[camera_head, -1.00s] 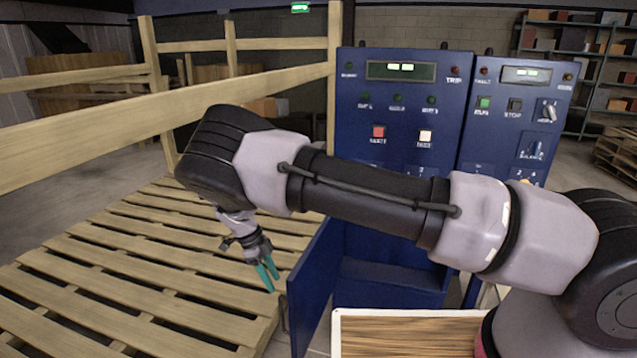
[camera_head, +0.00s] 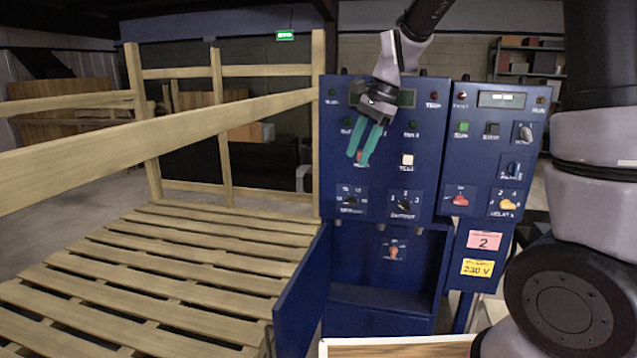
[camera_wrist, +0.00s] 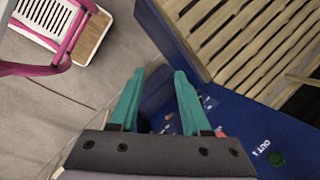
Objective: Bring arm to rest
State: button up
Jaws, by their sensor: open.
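My gripper (camera_head: 365,141) has teal fingers that point down and slightly left in the head view. It appears in front of the upper part of the blue control panel (camera_head: 432,222) and covers part of its display and a button. In the wrist view my gripper (camera_wrist: 155,95) is open, with nothing between the fingers. The blue panel shows below and between them. My arm rises at the right side of the head view and reaches in from the top.
A slatted wooden pallet (camera_head: 150,262) with wooden rails (camera_head: 180,138) stands at left. A second blue panel section (camera_head: 491,144) with knobs adjoins at right. A wood-topped surface (camera_head: 400,349) is at the bottom. Shelves (camera_head: 528,58) stand behind.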

jog(key=s+d+r+n+t+h, duration=0.1)
jog(key=s+d+r+n+t, duration=0.2)
jog(key=s+d, duration=0.4)
jog(key=s+d+r+n+t, duration=0.3)
jog(key=s+d+r, duration=0.4)
jog(key=s, duration=0.4)
jog(key=shift+d+n+t+h, duration=0.35)
jog(key=shift+d+n, duration=0.3)
jog(key=shift+n, duration=0.25)
dwell(0.6)
